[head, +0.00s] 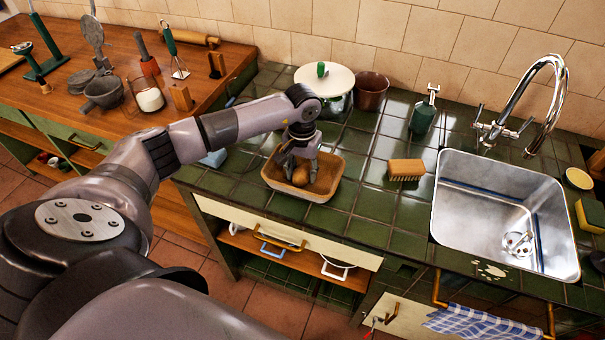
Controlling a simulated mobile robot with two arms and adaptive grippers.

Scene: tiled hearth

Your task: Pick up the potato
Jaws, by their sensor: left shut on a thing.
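The potato (300,178) is a small brown lump inside a tan rectangular tub (327,187) on the green tiled counter. My left gripper (299,168) points down into the tub and is shut on the potato. Its fingers hide part of the potato and part of the tub's inside. I cannot tell whether the potato still touches the tub's floor. My right gripper is not in view.
A lidded pot (324,80) and a brown pot (371,91) stand behind the tub. A brush (406,169) lies to its right, near a green soap bottle (423,113) and the steel sink (480,200). The counter (362,228) in front of the brush is clear.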

